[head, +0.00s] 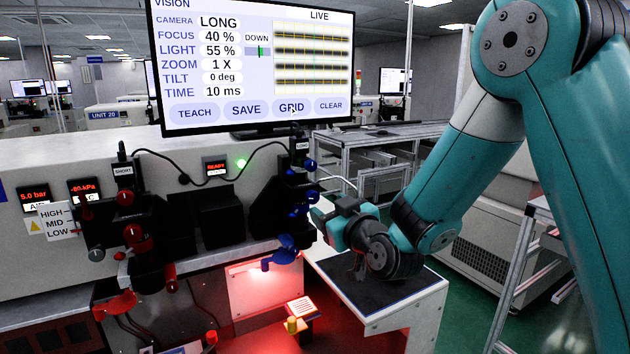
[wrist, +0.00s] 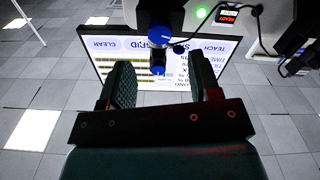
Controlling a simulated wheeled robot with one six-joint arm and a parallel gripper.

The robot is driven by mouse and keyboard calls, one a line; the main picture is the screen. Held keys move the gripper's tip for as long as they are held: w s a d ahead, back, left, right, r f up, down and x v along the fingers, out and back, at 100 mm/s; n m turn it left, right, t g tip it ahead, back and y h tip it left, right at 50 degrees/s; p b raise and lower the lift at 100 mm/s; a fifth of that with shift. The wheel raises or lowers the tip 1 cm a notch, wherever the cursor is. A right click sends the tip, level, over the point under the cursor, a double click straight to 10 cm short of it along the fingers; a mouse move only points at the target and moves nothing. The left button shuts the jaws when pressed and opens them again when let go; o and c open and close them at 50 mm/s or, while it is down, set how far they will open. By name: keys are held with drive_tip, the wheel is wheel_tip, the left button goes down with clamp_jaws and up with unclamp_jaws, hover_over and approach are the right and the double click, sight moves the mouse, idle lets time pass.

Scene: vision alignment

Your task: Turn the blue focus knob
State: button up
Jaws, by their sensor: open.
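Several blue knobs sit on the dark camera stack marked LONG: an upper one (head: 310,165), a middle one (head: 311,195) and one below it (head: 297,211). No label tells me which is the focus knob. My gripper (head: 318,216) is just right of the middle knobs, pointing left towards the stack. In the wrist view my gripper (wrist: 160,85) is open, with a small blue knob (wrist: 158,70) showing between its fingers and a larger blue knob (wrist: 166,38) beyond. I cannot tell whether either finger touches a knob. The screen (head: 255,65) reads FOCUS 40 %, with DOWN beside a small bar.
A blue lever-like part (head: 282,252) hangs lower on the LONG stack. A SHORT stack with red knobs (head: 136,235) stands left. A black cable (head: 205,180) runs between the stacks. A dark-topped stand (head: 400,293) lies below my arm. A red-lit tray (head: 255,338) is below.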

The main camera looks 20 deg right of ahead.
sight(314, 198)
drive_tip(key=w+p, duration=0.1)
drive_tip(key=w, duration=0.2)
drive_tip(key=w+a+p, duration=0.1)
drive_tip(key=w+p, duration=0.1)
drive_tip(key=w, duration=0.1)
drive_tip(key=shift+w+a, duration=0.2)
drive_tip(key=shift+w, duration=0.2)
drive_tip(key=c, duration=0.9)
